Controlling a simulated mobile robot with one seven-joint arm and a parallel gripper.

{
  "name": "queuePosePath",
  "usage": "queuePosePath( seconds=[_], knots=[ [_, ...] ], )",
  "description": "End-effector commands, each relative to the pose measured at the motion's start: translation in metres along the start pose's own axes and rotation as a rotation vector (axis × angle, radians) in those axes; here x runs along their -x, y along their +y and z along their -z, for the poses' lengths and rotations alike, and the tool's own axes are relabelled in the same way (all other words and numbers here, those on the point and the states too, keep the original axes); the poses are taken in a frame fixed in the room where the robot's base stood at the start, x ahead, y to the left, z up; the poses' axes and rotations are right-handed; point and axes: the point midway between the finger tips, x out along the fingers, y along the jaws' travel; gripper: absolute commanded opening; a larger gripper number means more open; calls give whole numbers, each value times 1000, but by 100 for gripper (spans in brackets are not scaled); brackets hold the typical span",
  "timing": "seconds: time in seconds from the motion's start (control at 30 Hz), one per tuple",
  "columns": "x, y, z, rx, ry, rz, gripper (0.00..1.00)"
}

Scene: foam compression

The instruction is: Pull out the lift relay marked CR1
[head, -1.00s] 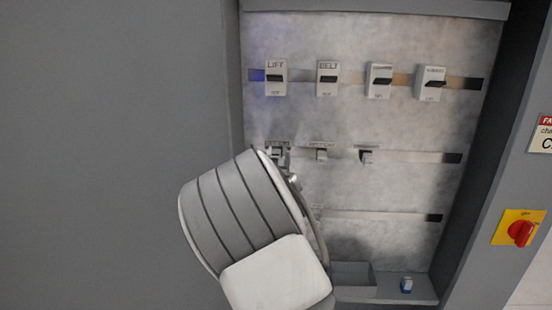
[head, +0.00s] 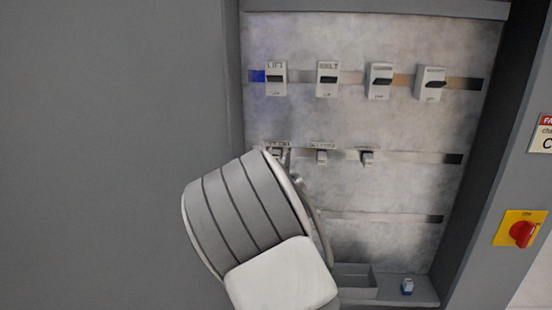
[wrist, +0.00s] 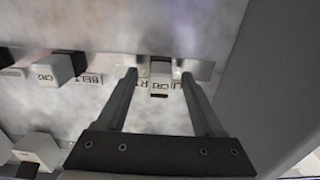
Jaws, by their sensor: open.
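The relay marked CR1 (wrist: 160,67) is a small pale block on the metal rail in the wrist view, with a lettered label behind it. My gripper (wrist: 159,75) is open, with one finger on each side of this relay and gaps visible between fingers and block. I cannot tell how deep the fingertips reach along it. In the head view the CR1 relay (head: 277,152) is at the left of the middle row, partly hidden by my wrist.
The CR2 relay (wrist: 52,70) is beside it, under a BELT label. Breakers, including LIFT (head: 276,79), line the top rail. A grey bin (head: 354,293) and a small blue-and-white block (head: 407,287) sit on the bottom ledge. The cabinet's left wall is close.

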Motion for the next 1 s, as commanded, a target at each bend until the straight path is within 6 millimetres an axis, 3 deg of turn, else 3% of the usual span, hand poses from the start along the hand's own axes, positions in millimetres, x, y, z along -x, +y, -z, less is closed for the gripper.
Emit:
queuePosePath(
  seconds=[0.83,1.0],
  knots=[
    [0,0,0,1,0,0,69],
    [0,0,0,1,0,0,38]
  ],
)
